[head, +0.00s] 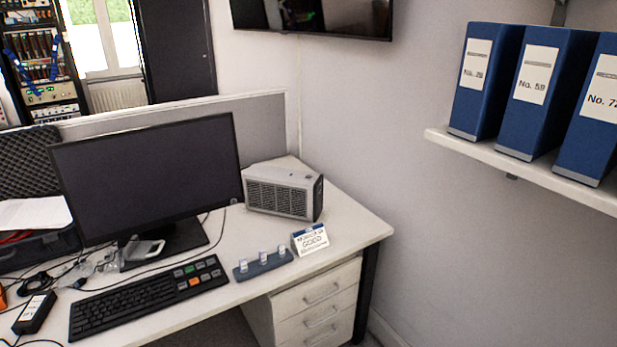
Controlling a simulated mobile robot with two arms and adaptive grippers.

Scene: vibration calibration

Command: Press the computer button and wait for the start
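A grey box-shaped computer or device (284,193) with a dark front grille stands at the back right of the white desk (352,218). Its right side is dark, and I cannot make out a button on it. A black monitor (150,180) stands left of it, and its screen is dark. A black keyboard (148,297) with a few green, red and orange keys lies in front of the monitor. Neither of my grippers is in view.
A blue-grey holder (263,264) with 3 small clear pieces and a small sign (310,240) stand near the desk's front edge. Cables and a small black box (34,312) lie at left. Blue binders (535,90) stand on a wall shelf (520,171).

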